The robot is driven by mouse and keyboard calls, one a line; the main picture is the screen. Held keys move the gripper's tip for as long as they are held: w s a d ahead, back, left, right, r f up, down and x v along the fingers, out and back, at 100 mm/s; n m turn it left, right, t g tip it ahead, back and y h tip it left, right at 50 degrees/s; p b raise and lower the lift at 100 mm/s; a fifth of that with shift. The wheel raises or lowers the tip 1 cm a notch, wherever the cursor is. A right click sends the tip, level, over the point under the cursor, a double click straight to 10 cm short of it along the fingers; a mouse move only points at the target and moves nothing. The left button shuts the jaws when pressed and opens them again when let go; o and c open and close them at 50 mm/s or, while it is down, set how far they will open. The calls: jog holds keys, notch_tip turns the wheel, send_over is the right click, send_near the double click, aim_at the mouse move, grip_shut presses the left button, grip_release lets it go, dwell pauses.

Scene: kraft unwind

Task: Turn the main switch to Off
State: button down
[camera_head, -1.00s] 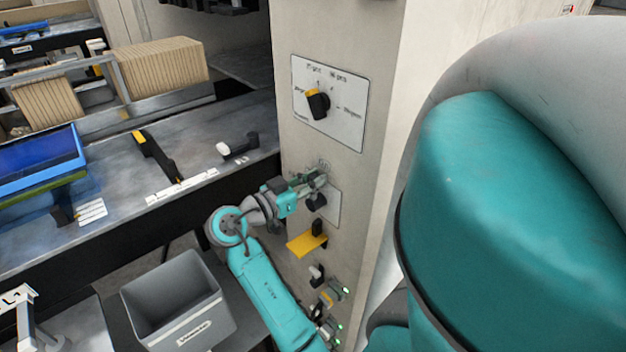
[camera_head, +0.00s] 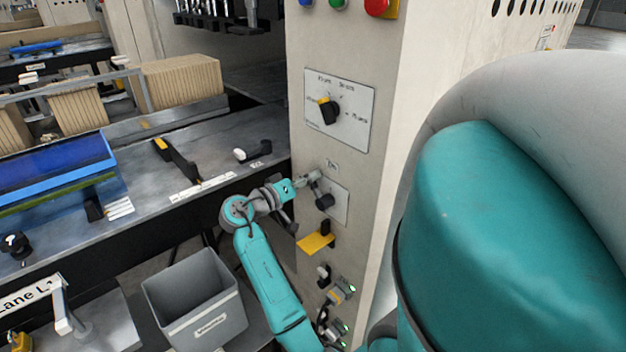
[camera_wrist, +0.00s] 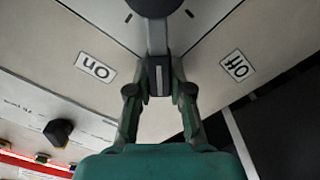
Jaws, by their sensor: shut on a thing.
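The main switch shows in the wrist view as a grey lever (camera_wrist: 157,42) on a dark round hub (camera_wrist: 153,6). My gripper (camera_wrist: 160,72) is shut on the free end of the lever. The lever lies between the "On" label (camera_wrist: 97,67), at left and upside down, and the "Off" label (camera_wrist: 235,66), at right. In the head view my gripper (camera_head: 313,179) is at the dark switch (camera_head: 324,198) on its pale plate (camera_head: 340,206). The finger contact is too small to make out there.
A selector knob (camera_head: 328,112) with a yellow mark sits on a plate above. A grey bin (camera_head: 195,305) stands at lower left, and a steel bench (camera_head: 225,150) lies to the left.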

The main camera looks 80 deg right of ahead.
jog(key=shift+w+d+f+n, duration=0.3)
jog(key=shift+f+n, duration=0.65)
jog(key=shift+n, duration=0.6)
jog(key=shift+w+d+f+n, duration=0.2)
jog(key=shift+w+f+n, duration=0.15)
jog(key=shift+f+n, duration=0.95)
jog(key=shift+w+d+f+n, duration=0.3)
jog(key=shift+f+n, duration=0.35)
jog(key=shift+n, duration=1.2)
jog(key=shift+f, duration=0.1)
jog(key=c, duration=1.1)
grip_release()
jog(key=shift+o, duration=0.3)
